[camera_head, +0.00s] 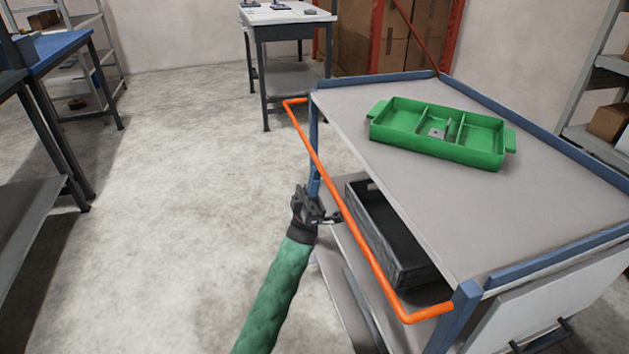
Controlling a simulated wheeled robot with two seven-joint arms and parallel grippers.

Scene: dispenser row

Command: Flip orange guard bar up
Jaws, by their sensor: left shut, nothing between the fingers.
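The orange guard bar (378,272) runs along the left side of a grey cart with blue posts. Its long rail hangs below the level of the cart's top, out from the side, and its end arms reach back to the corner posts. My left gripper (334,217) is shut and empty, just outside the rail near its middle. Its fingertips point towards the rail; I cannot tell whether they touch it. My right gripper is not in view.
A green tray (438,153) with compartments and a small grey piece sits on the cart top (400,188). A dark crate (385,236) stands on the shelf below, behind the bar. The floor to the left is clear up to a blue-topped bench (58,45).

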